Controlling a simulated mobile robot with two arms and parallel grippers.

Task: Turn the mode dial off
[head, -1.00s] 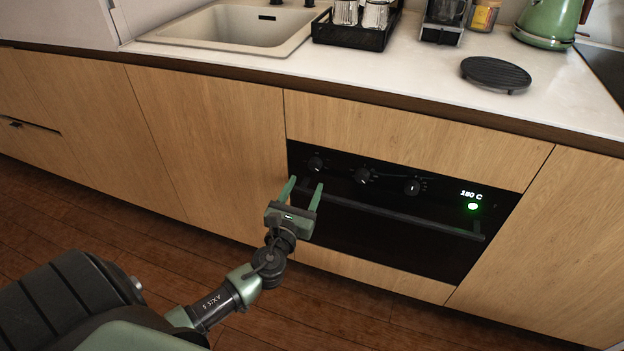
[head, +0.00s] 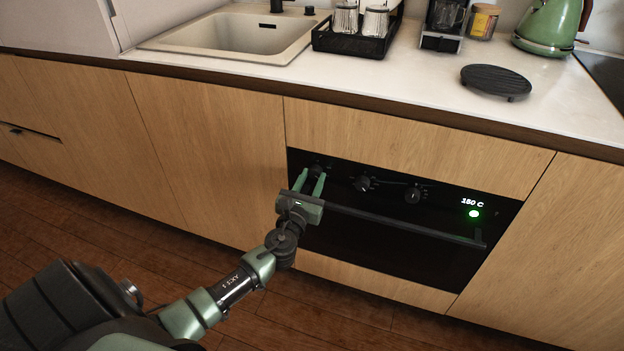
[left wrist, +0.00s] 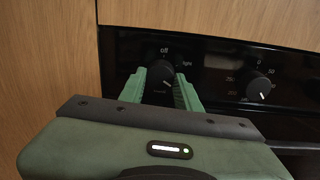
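The black oven (head: 390,240) is built in under the counter, with a row of three black knobs on its panel. The leftmost knob is the mode dial (left wrist: 163,82); in the left wrist view "off" is printed above it and "light" to its upper right. Its white mark points to the lower right, away from "off". My left gripper (head: 310,184) is open at this dial. In the left wrist view its green fingers (left wrist: 162,92) stand on either side of the dial; I cannot tell whether they touch it. My right gripper is not in view.
Two other knobs, the middle one (head: 363,184) and the right one (head: 414,195), sit further right. The lit display (head: 472,203) reads 180 C above a green light. The oven handle (head: 400,224) runs below the knobs. The counter (head: 400,85) overhangs above.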

